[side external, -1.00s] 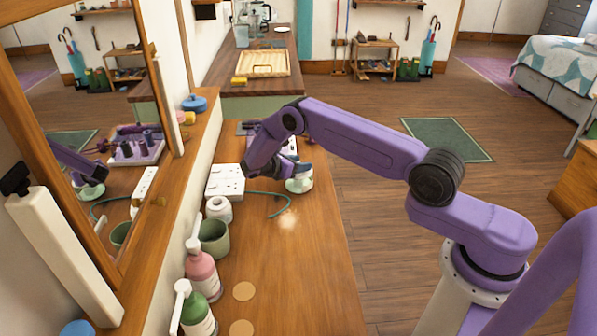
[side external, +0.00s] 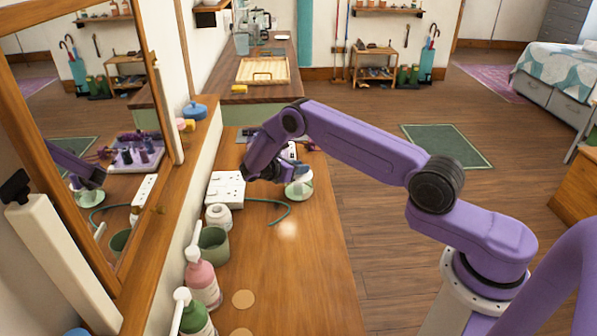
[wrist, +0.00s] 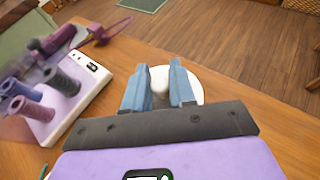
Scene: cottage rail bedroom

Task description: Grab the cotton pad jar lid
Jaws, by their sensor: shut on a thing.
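The cotton pad jar (side external: 299,192) is a small pale green pot on the wooden counter, below my gripper. Its round white lid (wrist: 195,92) shows in the wrist view, partly hidden by my fingers, with a pale knob (wrist: 160,78) between them. My gripper (wrist: 160,85) has its two blue fingers shut on the lid by this knob. In the side view my gripper (side external: 301,170) is right over the jar. I cannot tell whether the lid is raised off the jar.
A purple-and-white holder (wrist: 72,105) with several rollers stands left of the lid in the wrist view. A white socket block (side external: 225,188) with a green cord, a white roll (side external: 218,214), a green pot (side external: 213,243) and pump bottles line the wall. The near counter is mostly clear.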

